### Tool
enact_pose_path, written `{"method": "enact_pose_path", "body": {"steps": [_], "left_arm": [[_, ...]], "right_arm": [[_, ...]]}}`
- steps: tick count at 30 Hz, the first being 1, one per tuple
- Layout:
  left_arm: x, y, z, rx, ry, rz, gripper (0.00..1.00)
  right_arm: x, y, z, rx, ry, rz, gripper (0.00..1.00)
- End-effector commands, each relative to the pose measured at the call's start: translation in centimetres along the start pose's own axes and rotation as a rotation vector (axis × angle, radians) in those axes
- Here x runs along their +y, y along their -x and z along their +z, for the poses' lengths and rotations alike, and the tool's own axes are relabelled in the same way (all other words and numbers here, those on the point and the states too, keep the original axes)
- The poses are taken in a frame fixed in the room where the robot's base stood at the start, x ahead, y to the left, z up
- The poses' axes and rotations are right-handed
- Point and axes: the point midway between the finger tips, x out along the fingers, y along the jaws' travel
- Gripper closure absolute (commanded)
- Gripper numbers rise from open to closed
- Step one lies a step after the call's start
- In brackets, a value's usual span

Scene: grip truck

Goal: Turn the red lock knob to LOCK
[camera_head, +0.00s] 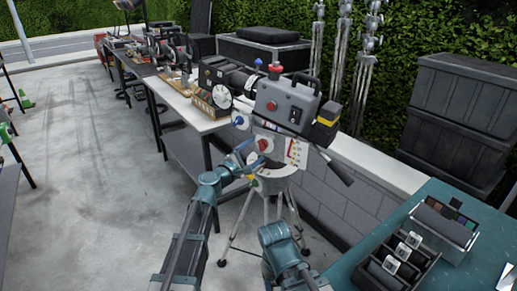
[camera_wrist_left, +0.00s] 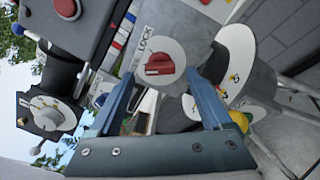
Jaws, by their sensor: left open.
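The red lock knob (camera_wrist_left: 159,68) sits on a round white plate on the grey tripod head, with the word LOCK (camera_wrist_left: 145,50) printed on its left in the left wrist view. Its raised grip bar lies nearly level across that view, pointing toward neither label clearly. The knob also shows small in the head view (camera_head: 264,145). My left gripper (camera_wrist_left: 160,84) is open, its two blue fingers spread on either side of the knob's lower edge, with nothing held. I cannot tell whether they touch it. My right arm shows at the bottom of the head view, but its gripper does not.
A camera (camera_head: 287,103) stands on the tripod head above the knob, with a black pan handle (camera_head: 338,172) at right. The tripod legs (camera_head: 238,228) spread below. A teal table (camera_head: 350,270) with black trays is at lower right, and a workbench (camera_head: 190,118) runs behind left.

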Motion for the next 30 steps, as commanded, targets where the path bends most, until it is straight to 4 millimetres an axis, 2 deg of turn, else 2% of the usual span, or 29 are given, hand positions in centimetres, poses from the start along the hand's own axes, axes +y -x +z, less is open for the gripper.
{"method": "enact_pose_path", "body": {"steps": [1, 6, 19, 30], "left_arm": [[0.1, -1.0, -0.1, -0.001, 0.000, -0.001, 0.18], [0.0, -2.5, 0.0, 0.000, 0.000, 0.000, 0.18], [0.0, -3.0, 0.0, 0.000, 0.000, 0.000, 0.19], [0.0, -3.0, 0.0, 0.000, -0.001, 0.000, 0.86]], "right_arm": [[0.0, 0.0, 0.0, 0.000, 0.000, 0.000, 0.33], [0.0, 0.0, 0.0, 0.000, 0.000, 0.000, 0.33], [0.0, 0.0, 0.0, 0.000, 0.000, 0.000, 0.33], [0.0, 0.0, 0.0, 0.000, 0.000, 0.000, 0.33]]}}
